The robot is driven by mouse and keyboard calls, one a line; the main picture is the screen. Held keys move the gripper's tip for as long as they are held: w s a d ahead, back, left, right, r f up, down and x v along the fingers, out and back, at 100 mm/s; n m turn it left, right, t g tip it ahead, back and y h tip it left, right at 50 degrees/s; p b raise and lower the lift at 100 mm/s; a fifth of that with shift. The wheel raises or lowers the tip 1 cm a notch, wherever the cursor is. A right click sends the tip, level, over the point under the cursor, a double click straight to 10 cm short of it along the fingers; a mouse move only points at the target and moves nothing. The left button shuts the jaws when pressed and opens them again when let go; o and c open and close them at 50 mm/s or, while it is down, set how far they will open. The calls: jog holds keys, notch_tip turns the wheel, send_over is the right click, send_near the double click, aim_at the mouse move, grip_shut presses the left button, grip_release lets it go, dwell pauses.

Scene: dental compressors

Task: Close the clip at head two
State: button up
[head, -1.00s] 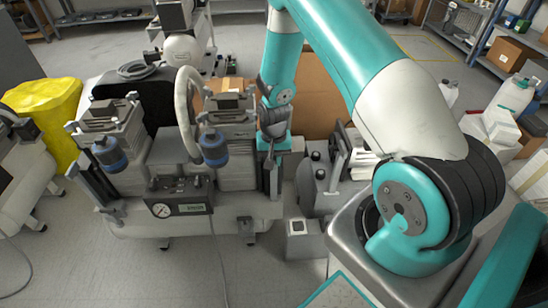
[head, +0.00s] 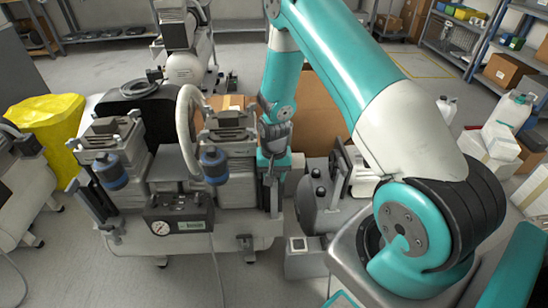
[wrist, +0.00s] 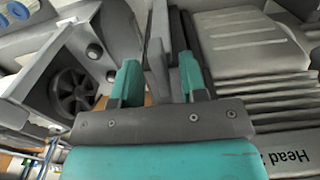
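The dental compressor in the head view carries two ribbed grey heads, a left one (head: 120,152) and a right one (head: 232,150). My gripper (head: 271,170) points down at the right side of the right head. The wrist view shows its two teal fingers (wrist: 159,82) apart, with an upright grey clip bar (wrist: 156,58) between them. I cannot tell whether either finger touches the bar. Beside it is the ribbed head (wrist: 245,50), with the word "Head" on its side; its number is cut off. Another grey clip bar (head: 84,203) stands at the left head's outer side.
A gauge panel (head: 180,222) is on the compressor's front. Blue filters hang in front of both heads, and a grey hose (head: 187,120) arches between them. A grey unit (head: 318,205) stands close right of my gripper. Floor in front is clear.

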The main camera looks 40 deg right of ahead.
notch_tip(320, 180, up, 17)
jog(key=p, duration=0.2)
jog(key=shift+f, duration=0.15)
dwell(0.3)
jog(key=s+a+r+n+y, duration=0.1)
jog(key=s+a+r+n, duration=0.2)
jog(key=a+r, duration=0.3)
jog(key=s+a+r+n+y, duration=0.1)
jog(key=s+a+r+n, duration=0.2)
jog(key=a+r, duration=0.35)
jog(key=s+a+r+n+y, duration=0.1)
jog(key=s+a+r+n, duration=0.3)
jog(key=s, duration=0.3)
jog(key=s+a+r+n+y, duration=0.1)
jog(key=s+a+r+n, duration=0.2)
jog(key=s+a, duration=0.35)
notch_tip(320, 180, up, 13)
jog(key=s+n+p, duration=0.1)
jog(key=s+p, duration=0.1)
jog(key=p, duration=1.1)
jog(key=shift+s+d+r+p, duration=0.15)
jog(key=shift+s+d+p, duration=0.15)
jog(key=shift+d, duration=0.1)
